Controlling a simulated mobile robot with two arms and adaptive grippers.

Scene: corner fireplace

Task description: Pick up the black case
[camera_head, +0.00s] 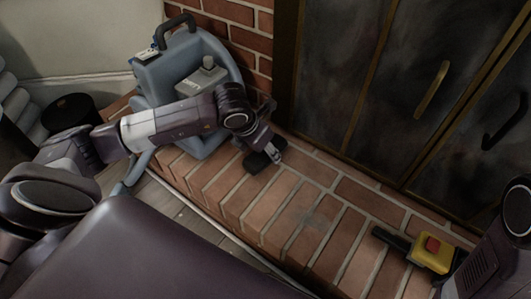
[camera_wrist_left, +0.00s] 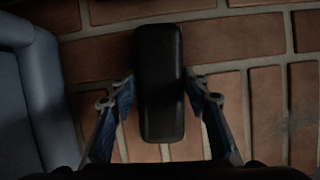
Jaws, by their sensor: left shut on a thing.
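The black case (camera_wrist_left: 158,82) is a small dark oblong with rounded corners. In the left wrist view it lies lengthwise between the two fingers of my left gripper (camera_wrist_left: 160,103), which is shut on it. In the head view the case (camera_head: 257,162) shows below my left gripper (camera_head: 265,146) at the brick hearth. I cannot tell whether the case touches the bricks or is just above them. The fingers partly cover its sides. My right arm shows at the lower right of the head view, but its fingers are not in view.
A blue-grey machine with a black handle (camera_head: 188,75) stands on the hearth beside my left arm. A yellow box with a red button (camera_head: 432,252) lies at the right of the brick hearth (camera_head: 300,215). Dark fireplace doors (camera_head: 400,95) stand behind. The middle hearth is clear.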

